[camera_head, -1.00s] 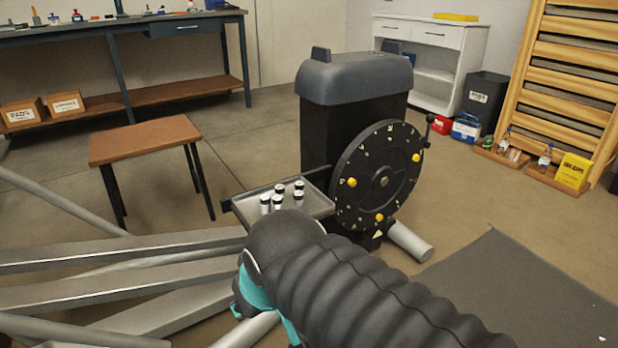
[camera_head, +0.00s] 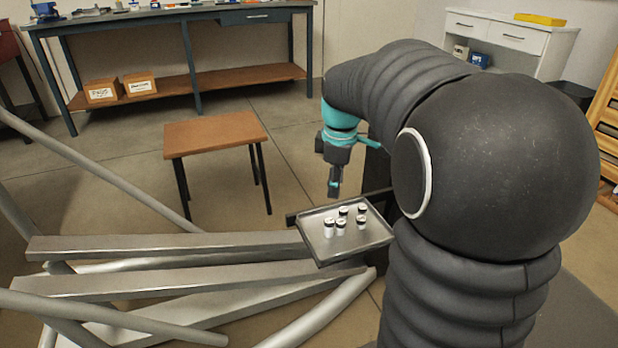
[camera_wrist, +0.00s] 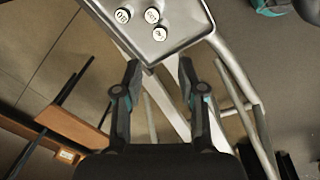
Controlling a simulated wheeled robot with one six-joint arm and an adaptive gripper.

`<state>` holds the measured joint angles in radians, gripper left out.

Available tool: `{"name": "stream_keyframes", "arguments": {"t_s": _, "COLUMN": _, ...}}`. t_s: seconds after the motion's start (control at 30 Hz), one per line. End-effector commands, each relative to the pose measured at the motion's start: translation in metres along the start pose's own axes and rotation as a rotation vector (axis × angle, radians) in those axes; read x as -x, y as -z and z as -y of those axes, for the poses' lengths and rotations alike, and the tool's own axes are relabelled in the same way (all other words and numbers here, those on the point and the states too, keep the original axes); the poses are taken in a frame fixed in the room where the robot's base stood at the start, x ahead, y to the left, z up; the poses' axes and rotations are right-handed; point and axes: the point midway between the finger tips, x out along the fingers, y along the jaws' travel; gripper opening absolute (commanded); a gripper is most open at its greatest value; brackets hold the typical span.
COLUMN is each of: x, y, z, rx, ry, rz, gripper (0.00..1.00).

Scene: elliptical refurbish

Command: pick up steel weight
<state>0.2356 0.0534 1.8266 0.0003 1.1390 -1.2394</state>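Several small steel weights (camera_head: 329,227) with dark and white tops stand upright on a grey metal tray (camera_head: 375,238). In the wrist view, three weights (camera_wrist: 152,16) with marked white tops show on the tray (camera_wrist: 185,28) at the top of the picture. My gripper (camera_head: 334,188) points down, above and at the far side of the tray in the head view. In the wrist view, its two fingers (camera_wrist: 158,68) are apart with nothing between them, and the weights lie beyond the fingertips.
Metal frame beams (camera_head: 160,245) run left of the tray. A brown-topped stool (camera_head: 215,133) stands behind it on open floor. A workbench (camera_head: 180,98) with boxes on its shelf stands at the back, and a white cabinet (camera_head: 505,40) at the back right.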

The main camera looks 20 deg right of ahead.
Motion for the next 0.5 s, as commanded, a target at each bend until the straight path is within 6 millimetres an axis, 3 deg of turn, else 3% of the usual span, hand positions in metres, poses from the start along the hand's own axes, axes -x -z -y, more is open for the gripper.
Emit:
{"name": "stream_keyframes", "arguments": {"t_s": 0.03, "x": 0.002, "y": -0.002, "z": -0.018, "rx": 0.051, "ry": 0.024, "rz": 0.009, "gripper": 0.40}}
{"name": "stream_keyframes", "arguments": {"t_s": 0.2, "x": -0.010, "y": -0.009, "z": -0.058, "rx": 0.223, "ry": 0.084, "rz": 0.021, "gripper": 0.40}}
{"name": "stream_keyframes", "arguments": {"t_s": 0.33, "x": -0.018, "y": -0.013, "z": -0.074, "rx": 0.302, "ry": 0.111, "rz": 0.021, "gripper": 0.40}}
{"name": "stream_keyframes", "arguments": {"t_s": 0.5, "x": -0.030, "y": -0.015, "z": -0.080, "rx": 0.340, "ry": 0.124, "rz": 0.020, "gripper": 0.40}}
